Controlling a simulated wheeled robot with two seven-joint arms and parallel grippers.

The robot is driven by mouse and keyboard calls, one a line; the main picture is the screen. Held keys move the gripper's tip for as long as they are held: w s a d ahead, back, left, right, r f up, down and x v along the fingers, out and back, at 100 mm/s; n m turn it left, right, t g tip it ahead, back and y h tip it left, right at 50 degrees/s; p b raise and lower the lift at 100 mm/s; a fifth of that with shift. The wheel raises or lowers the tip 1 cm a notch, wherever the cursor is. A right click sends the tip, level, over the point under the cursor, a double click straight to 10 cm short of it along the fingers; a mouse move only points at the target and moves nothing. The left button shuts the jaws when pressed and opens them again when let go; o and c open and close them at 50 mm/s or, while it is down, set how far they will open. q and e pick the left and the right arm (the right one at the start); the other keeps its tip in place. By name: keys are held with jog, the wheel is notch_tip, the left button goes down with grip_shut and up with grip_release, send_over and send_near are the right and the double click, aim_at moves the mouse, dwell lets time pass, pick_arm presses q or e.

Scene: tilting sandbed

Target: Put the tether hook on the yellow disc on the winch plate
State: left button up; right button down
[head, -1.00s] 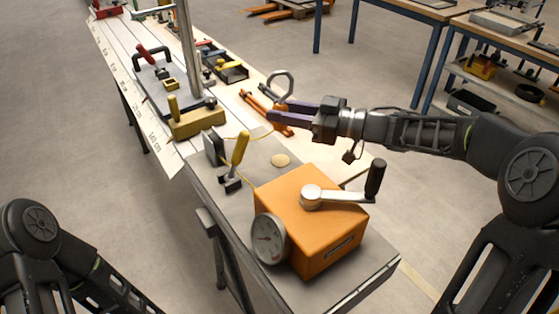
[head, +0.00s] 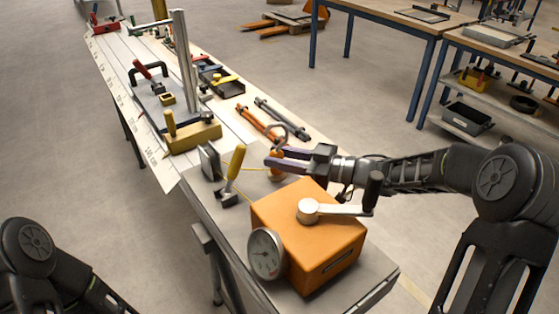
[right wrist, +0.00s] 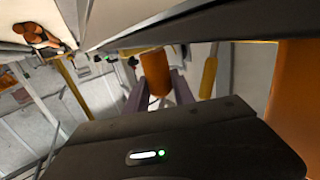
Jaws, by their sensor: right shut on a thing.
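My right gripper (head: 268,157), with purple fingers, is shut on the tether hook. The hook has a grey ring (head: 279,133) above the fingers and an orange body (head: 277,173) below them. In the right wrist view the orange body (right wrist: 155,70) stands between the fingers. The hook is low over the grey winch plate (head: 180,185), behind the orange winch box; I cannot tell whether it touches. The yellow disc is hidden behind the hook and gripper. My left gripper is out of view.
The orange winch box (head: 300,225) with its gauge (head: 266,253) and crank (head: 340,209) stands close in front of the gripper. A yellow-handled lever (head: 235,165) stands left of it. Orange and grey bars (head: 270,125) lie on the board behind.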

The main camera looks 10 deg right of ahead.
jog(key=shift+f, duration=0.5)
jog(key=shift+f, duration=0.1)
jog(key=c, duration=1.1)
grip_release()
jog(key=shift+o, duration=0.2)
jog(key=v, duration=1.2)
